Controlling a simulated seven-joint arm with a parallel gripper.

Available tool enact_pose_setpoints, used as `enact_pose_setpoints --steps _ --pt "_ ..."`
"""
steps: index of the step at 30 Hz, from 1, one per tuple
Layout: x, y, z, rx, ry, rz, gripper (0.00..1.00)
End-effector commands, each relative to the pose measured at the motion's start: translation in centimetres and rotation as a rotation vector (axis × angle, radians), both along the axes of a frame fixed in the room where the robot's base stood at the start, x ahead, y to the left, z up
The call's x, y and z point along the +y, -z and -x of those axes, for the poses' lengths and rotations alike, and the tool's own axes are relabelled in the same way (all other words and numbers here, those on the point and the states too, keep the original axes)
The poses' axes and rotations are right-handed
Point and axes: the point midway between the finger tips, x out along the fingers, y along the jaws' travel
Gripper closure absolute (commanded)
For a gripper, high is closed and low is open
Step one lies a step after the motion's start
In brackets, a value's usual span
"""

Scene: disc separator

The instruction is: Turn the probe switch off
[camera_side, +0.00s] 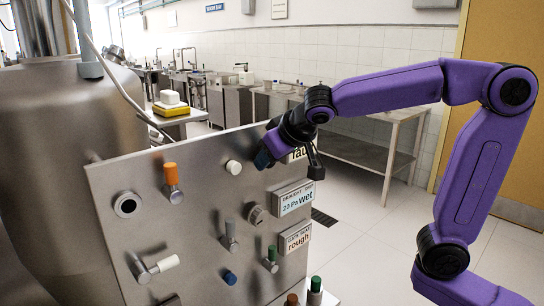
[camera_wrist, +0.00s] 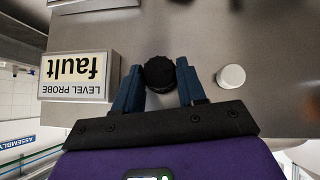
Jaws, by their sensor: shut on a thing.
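A metal panel (camera_side: 205,195) carries the controls. The black ridged knob (camera_wrist: 160,73), beside the label plate reading "LEVEL PROBE fault" (camera_wrist: 76,78), sits between my fingertips in the wrist view. My gripper (camera_wrist: 160,80) is shut on this knob, one blue finger on each side. In the side view my gripper (camera_side: 267,152) is at the panel's upper right corner and hides the knob. The plate (camera_side: 297,155) is partly covered there, with only "fau" showing. Which way the knob points is hard to tell.
A white round button (camera_side: 233,167) is beside the knob, also in the wrist view (camera_wrist: 231,76). A large steel tank (camera_side: 70,140) stands behind left.

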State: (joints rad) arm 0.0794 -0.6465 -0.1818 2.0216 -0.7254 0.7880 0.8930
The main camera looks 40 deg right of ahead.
Motion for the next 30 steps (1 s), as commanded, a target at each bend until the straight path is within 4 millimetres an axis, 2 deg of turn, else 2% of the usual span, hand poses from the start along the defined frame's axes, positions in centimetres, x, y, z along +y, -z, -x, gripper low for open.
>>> enact_pose_setpoints --steps 30 --pt "0.98 0.69 -0.01 0.000 -0.001 0.956 0.90"
